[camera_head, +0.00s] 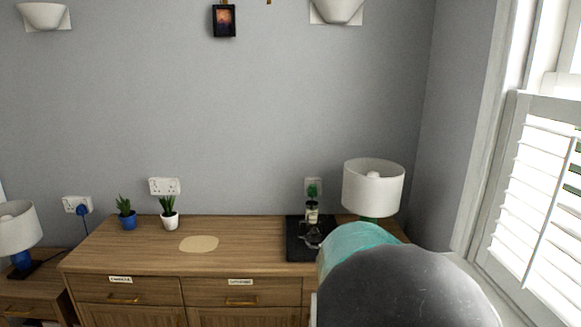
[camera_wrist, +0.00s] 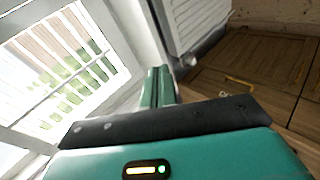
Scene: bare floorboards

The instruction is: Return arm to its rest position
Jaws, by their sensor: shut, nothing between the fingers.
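My gripper (camera_wrist: 159,86) shows in the wrist view as two teal fingers side by side, shut with nothing between them. It points towards the white window frame, with the window on its left and wooden furniture on its right. In the head view, my arm's teal and dark grey links (camera_head: 400,285) fill the lower right, in front of the sideboard (camera_head: 255,230). The fingers cannot be made out there.
A shuttered window (camera_head: 535,200) stands right. Another lamp (camera_head: 17,230) stands left.

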